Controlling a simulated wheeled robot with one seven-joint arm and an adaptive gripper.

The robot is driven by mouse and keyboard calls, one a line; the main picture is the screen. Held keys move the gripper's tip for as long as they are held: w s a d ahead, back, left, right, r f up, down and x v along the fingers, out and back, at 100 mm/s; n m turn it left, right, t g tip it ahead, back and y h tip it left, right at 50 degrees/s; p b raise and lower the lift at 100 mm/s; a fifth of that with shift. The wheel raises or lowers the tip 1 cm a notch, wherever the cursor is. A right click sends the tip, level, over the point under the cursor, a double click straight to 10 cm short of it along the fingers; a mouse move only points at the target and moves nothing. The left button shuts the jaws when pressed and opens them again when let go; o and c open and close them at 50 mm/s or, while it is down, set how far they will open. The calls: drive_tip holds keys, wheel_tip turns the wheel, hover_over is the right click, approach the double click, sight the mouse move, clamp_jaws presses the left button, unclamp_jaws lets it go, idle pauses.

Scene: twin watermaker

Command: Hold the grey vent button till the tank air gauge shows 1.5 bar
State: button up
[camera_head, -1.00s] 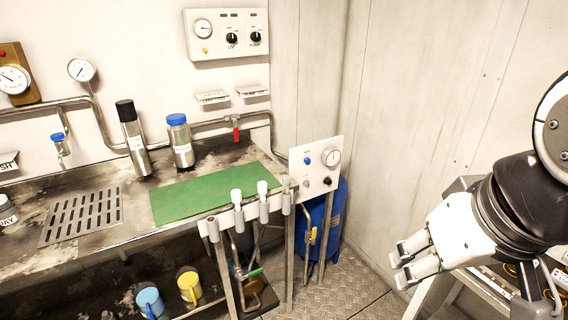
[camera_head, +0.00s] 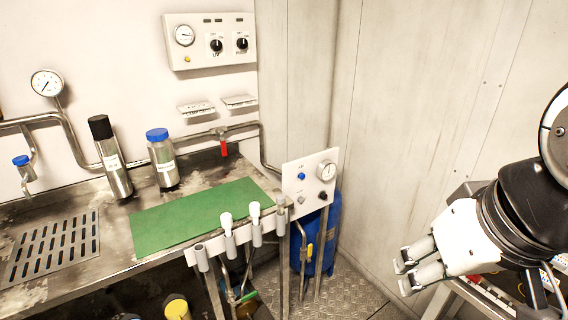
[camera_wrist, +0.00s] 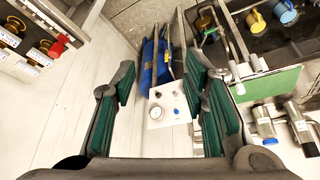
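A white panel (camera_head: 297,188) stands at the right end of the bench. It carries the tank air gauge (camera_head: 327,171), whose reading is too small to make out. A blue button (camera_head: 301,176) sits at its upper left, a small grey button (camera_head: 300,200) below that, and a black knob (camera_head: 322,195) under the gauge. The panel also shows between my fingers in the wrist view (camera_wrist: 168,120), upside down. My gripper (camera_head: 405,271) is right of the panel and apart from it. Its fingers are spread open and empty in the wrist view (camera_wrist: 160,92).
A blue tank (camera_head: 327,240) stands behind the panel. The bench holds a green mat (camera_head: 190,218) and two steel bottles. White-topped tubes (camera_head: 228,226) line the bench front. A rack with a red knob (camera_wrist: 56,48) is near my arm. Plain wall lies behind the gap.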

clamp_jaws()
idle(1.3)
